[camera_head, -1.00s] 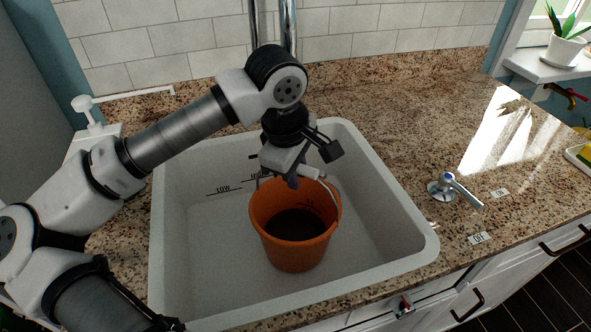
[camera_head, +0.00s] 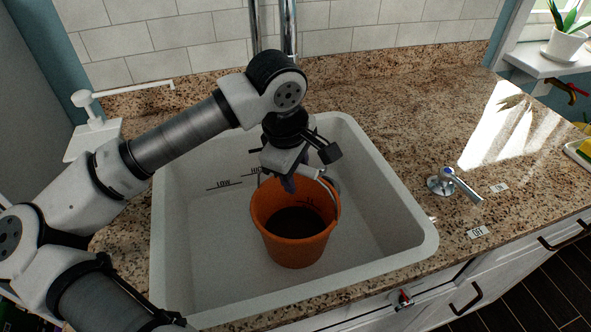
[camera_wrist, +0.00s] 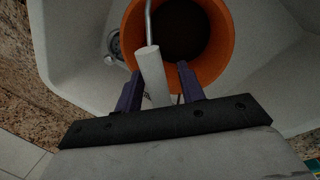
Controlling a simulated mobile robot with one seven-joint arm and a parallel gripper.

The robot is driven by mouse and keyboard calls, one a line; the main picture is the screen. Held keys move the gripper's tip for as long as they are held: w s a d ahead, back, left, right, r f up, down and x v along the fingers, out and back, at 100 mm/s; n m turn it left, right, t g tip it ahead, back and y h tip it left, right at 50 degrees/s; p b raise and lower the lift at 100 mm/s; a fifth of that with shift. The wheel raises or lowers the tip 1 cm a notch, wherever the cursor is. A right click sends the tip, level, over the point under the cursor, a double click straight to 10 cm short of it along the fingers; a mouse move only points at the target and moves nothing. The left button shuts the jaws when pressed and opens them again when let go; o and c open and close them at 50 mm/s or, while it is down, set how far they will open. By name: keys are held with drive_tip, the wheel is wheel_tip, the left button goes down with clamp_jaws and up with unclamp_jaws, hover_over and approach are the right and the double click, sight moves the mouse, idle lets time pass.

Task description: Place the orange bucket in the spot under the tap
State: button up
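The orange bucket (camera_head: 293,250) stands upright inside the white sink basin (camera_head: 178,250), with a dark interior. In the wrist view the bucket (camera_wrist: 222,62) is just beyond my fingers. Its wire handle is raised and carries a white grip (camera_wrist: 152,78). My gripper (camera_head: 291,181) is at the bucket's back rim. In the wrist view my gripper (camera_wrist: 160,72) is open, with the white grip between its fingers. The grip is close to the left finger, with a gap to the right one. The chrome tap pipes (camera_head: 289,25) rise behind the sink; the spout's outlet is out of view.
A tap lever (camera_head: 460,184) sits on the granite counter (camera_head: 400,110) right of the sink, near an "OFF" label (camera_head: 478,232). A drain (camera_wrist: 113,44) shows beside the bucket. A potted plant (camera_head: 565,44) stands far right.

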drive_tip(key=d+v, duration=0.1)
drive_tip(key=v, duration=0.6)
drive_tip(key=shift+a+r+b, duration=0.4)
drive_tip(key=shift+a+b, duration=0.05)
drive_tip(key=shift+a, duration=0.1)
drive_tip(key=shift+s, duration=0.1)
